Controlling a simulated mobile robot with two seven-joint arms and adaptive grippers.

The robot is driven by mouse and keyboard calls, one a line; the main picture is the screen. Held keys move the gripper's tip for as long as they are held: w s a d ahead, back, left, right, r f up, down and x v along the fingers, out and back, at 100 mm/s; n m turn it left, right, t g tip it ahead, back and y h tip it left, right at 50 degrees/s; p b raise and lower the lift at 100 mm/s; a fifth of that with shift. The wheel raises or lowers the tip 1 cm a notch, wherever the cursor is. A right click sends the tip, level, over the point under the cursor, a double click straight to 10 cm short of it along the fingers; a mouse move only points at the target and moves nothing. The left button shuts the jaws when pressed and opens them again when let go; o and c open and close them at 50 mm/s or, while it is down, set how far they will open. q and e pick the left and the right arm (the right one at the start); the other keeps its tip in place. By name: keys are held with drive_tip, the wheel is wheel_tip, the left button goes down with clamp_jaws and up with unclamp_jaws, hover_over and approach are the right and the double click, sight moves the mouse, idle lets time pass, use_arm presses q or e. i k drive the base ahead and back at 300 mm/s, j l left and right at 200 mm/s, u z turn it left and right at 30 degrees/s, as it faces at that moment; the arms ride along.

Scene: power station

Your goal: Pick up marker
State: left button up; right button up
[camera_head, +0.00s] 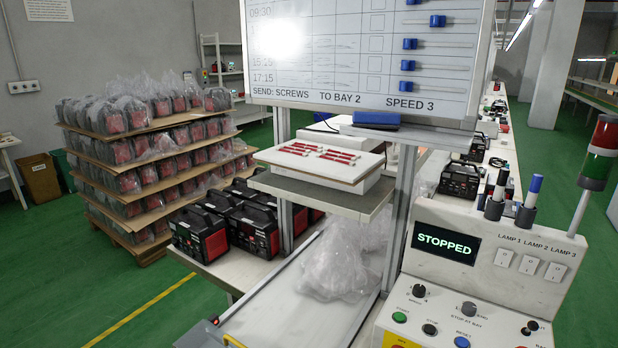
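Two upright markers stand in dark holders on top of the control panel at the right. The left marker (500,184) has a dark cap and a pale body. The right marker (533,190) has a blue cap and a white body. The lower ends of both are hidden in the holders. Neither gripper is in view.
The control panel (425,285) reads STOPPED and has lamp switches and buttons. A red-green signal lamp (600,150) rises at its right. A whiteboard (350,50) hangs over a shelf with a white box (290,172). A plastic bag (340,265) lies on the conveyor (285,310).

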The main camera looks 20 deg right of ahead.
sight(535, 187)
drive_tip(key=k, duration=0.4)
drive_tip(key=k+z, duration=0.15)
drive_tip(key=z, duration=0.35)
drive_tip(key=k+z, duration=0.1)
drive_tip(key=z, duration=0.4)
drive_tip(key=j+z, duration=0.45)
drive_tip(key=z, duration=0.15)
